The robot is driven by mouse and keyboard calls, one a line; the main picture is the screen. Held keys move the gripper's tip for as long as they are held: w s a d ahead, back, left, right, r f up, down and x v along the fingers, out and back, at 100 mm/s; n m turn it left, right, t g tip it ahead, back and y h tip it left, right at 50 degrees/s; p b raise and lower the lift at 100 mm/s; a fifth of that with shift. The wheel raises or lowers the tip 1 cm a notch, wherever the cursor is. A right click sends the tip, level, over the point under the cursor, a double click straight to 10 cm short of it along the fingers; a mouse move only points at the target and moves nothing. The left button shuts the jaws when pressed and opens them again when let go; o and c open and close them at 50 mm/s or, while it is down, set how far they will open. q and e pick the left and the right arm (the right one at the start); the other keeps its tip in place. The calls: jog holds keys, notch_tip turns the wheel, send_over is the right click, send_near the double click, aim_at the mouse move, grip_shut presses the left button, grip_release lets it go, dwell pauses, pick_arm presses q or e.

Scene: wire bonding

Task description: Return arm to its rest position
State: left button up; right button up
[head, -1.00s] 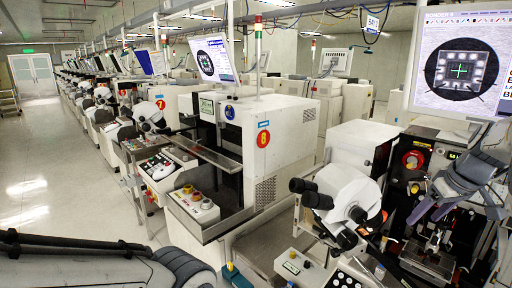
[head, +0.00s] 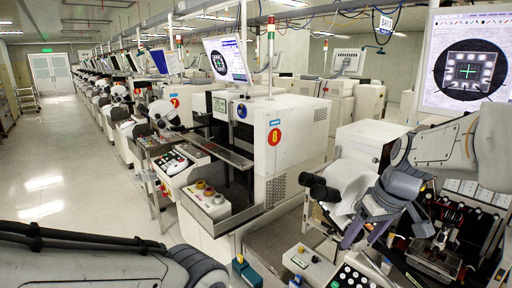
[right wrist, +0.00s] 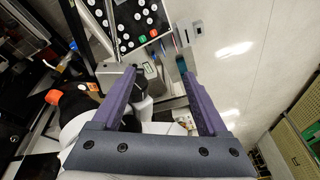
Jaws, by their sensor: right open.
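My right arm (head: 440,150) comes in from the right in the head view. Its gripper (head: 367,240) hangs in front of the white microscope (head: 345,180) with black eyepieces and hides part of it. The two purple fingers are apart with nothing between them. In the right wrist view the gripper (right wrist: 157,68) is also open and empty, with a button panel and floor beyond it. My left arm (head: 90,262) lies across the lower left of the head view. Its gripper is out of the picture.
A bonding machine with a red 8 label (head: 275,137) stands left of the microscope. A work stage (head: 435,260) is at the lower right, below a monitor (head: 470,62). A black button panel (right wrist: 128,22) shows in the right wrist view. The aisle floor (head: 50,170) is clear.

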jog(key=s+a+f+n+g, duration=0.1)
jog(key=s+a+f, duration=0.1)
jog(key=s+a, duration=0.4)
jog(key=s+a+f+n+g, duration=0.1)
jog(key=s+a, duration=0.3)
jog(key=a, duration=0.4)
jog(key=s+a+f+n, duration=0.1)
jog(key=s+a+f, duration=0.1)
jog(key=s, duration=0.4)
jog(key=s+a+f+n+g, duration=0.1)
jog(key=s+a+f, duration=0.1)
jog(key=s, duration=0.5)
jog(key=shift+a+f+h, duration=0.3)
jog(key=shift+a, duration=0.1)
